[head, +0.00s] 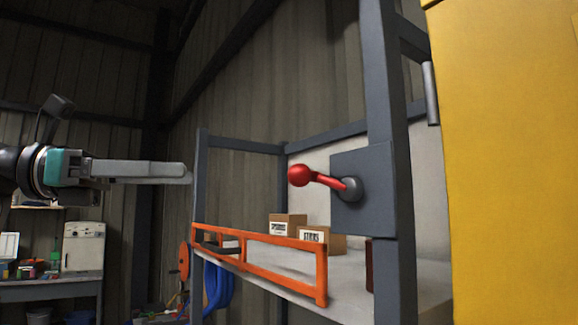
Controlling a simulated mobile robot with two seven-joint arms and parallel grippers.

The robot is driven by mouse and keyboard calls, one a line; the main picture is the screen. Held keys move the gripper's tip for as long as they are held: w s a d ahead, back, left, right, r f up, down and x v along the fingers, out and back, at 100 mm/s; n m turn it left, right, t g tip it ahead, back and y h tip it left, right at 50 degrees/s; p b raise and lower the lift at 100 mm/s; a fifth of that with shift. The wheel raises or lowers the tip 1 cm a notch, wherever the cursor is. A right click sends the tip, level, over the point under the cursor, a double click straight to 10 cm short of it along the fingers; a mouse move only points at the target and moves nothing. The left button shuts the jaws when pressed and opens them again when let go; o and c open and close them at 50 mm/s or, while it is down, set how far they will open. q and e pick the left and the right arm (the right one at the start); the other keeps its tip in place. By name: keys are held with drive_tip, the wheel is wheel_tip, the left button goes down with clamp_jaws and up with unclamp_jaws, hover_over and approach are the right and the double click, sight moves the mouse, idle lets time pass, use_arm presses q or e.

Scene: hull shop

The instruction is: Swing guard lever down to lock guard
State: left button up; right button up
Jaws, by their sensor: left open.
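The guard lever (324,180) is a red arm with a round red knob at its left end. It extends left and slightly up from a grey hub on a square blue-grey plate (351,213), fixed to a grey post. The orange guard (285,261) is a rectangular rail frame across the front of the shelf, below the lever. My left gripper (190,173) comes in from the left, at about the knob's height in the picture. It is open, apart from the lever, with nothing seen between its fingers. My right gripper is not in view.
Two cardboard boxes (287,223) stand on the shelf (432,277) behind the guard. A large yellow panel (507,150) fills the right side. A bench (50,290) with a white machine stands far left. Open space lies between my gripper and the knob.

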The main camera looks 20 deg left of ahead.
use_arm(q)
drive_tip(key=p, duration=0.4)
approach(321, 182)
drive_tip(key=x, duration=0.4)
drive_tip(key=shift+w+d+r, duration=0.35)
drive_tip(key=shift+w+d, duration=0.15)
drive_tip(key=shift+d, duration=0.05)
drive_tip(key=shift+c, duration=0.2)
clamp_jaws()
idle(0.5)
